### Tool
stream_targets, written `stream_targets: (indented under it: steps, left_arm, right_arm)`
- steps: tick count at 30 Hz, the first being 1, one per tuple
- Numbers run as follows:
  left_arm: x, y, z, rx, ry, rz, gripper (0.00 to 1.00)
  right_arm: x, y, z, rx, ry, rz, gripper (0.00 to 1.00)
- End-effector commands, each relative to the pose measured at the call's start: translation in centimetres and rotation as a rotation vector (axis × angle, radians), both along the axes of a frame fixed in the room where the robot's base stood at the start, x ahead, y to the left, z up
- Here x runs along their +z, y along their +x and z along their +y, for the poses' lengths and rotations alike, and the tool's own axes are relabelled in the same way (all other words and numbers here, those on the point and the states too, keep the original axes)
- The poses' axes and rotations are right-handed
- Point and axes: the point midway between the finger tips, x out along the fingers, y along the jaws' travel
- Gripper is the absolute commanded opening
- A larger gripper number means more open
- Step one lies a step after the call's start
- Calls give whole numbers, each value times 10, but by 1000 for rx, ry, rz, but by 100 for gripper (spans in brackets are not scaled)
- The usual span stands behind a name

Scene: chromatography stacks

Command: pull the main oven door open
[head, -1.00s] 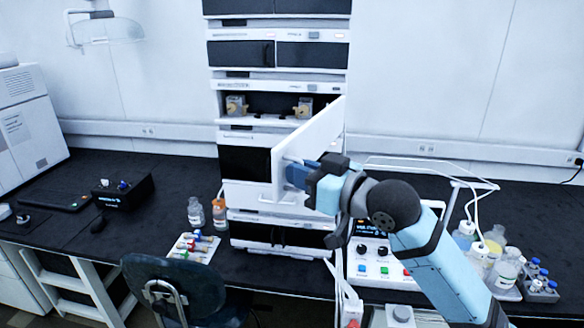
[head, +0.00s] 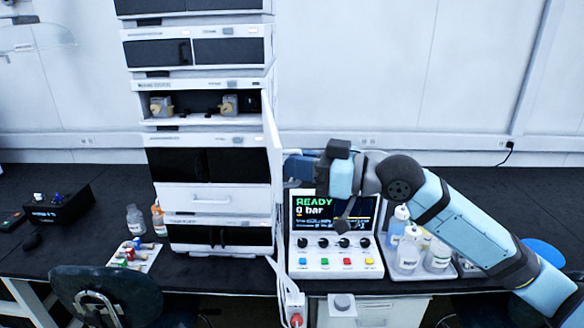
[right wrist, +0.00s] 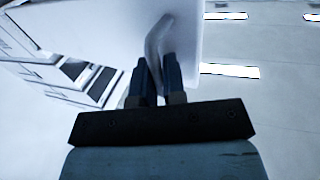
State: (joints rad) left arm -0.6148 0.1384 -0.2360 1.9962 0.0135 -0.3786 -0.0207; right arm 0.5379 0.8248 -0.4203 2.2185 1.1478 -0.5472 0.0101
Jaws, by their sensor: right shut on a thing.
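The main oven door (head: 271,150) is a tall white panel at the right side of the instrument stack. It stands out from the stack's front and shows nearly edge-on in the head view. My right gripper (head: 289,166) is to the right of the panel, shut on the door handle. In the right wrist view the white curved handle (right wrist: 156,42) runs down between the two dark fingertips of my right gripper (right wrist: 158,75), with the door panel (right wrist: 188,40) behind it. The handle is hidden in the head view. My left gripper is not in view.
The instrument stack (head: 205,140) stands on the black bench. A control box (head: 335,262) with a lit "READY" screen is below my right arm, with several bottles (head: 408,255) to its right. Vials and a chair (head: 110,292) are at front left.

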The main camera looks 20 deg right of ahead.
Motion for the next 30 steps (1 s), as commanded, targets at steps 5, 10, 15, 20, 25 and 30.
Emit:
stream_targets:
  steps: [5,10,15,20,25,30]
  left_arm:
    - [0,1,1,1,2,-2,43]
    - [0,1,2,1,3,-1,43]
    - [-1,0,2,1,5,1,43]
    - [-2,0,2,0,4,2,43]
    - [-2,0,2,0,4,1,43]
    - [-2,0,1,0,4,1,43]
  right_arm:
    - [5,1,-3,-4,7,-6,0]
    - [5,1,-4,-4,6,-7,0]
    - [6,1,-4,-4,7,-7,22]
    - [5,0,-3,-2,6,-8,34]
    - [5,0,-2,-1,6,-7,34]
    - [4,0,-2,0,5,-7,34]
